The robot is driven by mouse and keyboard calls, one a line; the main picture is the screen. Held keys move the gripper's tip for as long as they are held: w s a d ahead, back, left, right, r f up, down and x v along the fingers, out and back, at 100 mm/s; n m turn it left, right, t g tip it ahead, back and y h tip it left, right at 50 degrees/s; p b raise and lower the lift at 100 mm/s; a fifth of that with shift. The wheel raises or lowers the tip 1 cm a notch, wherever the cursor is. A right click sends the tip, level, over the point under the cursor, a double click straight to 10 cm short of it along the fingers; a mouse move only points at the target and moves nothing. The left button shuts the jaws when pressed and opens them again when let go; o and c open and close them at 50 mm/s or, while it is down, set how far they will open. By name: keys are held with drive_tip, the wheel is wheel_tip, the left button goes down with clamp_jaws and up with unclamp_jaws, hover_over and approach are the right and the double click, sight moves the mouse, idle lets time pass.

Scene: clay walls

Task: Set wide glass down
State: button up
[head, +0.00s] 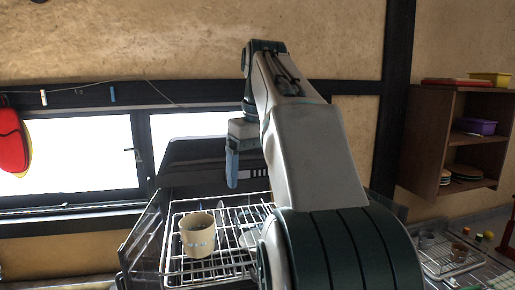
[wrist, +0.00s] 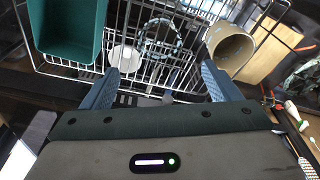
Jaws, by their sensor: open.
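My gripper (wrist: 160,73) is open, with its two blue fingers apart and nothing held between them. In the head view my gripper (head: 232,168) hangs above the wire dish rack (head: 180,268). A clear round rim (wrist: 160,24), which looks like the wide glass, shows in the wrist view inside the rack, beyond the fingertips and apart from them. Its lower part blends with the wires, so I cannot tell exactly how it rests. In the head view I cannot make the glass out clearly.
A beige cup (head: 198,235) stands in the rack; it also shows in the wrist view (wrist: 230,48). A green bin (wrist: 66,25) and a small white dish (wrist: 125,58) are near. A wooden shelf (head: 430,140) and a second rack (head: 445,262) stand right.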

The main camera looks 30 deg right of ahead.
drive_tip(key=shift+s+r+p, duration=0.15)
drive_tip(key=shift+r+p, duration=0.05)
drive_tip(key=shift+r, duration=0.85)
drive_tip(key=shift+s+r+p, duration=0.15)
drive_tip(key=shift+r+p, duration=0.05)
drive_tip(key=shift+r, duration=0.8)
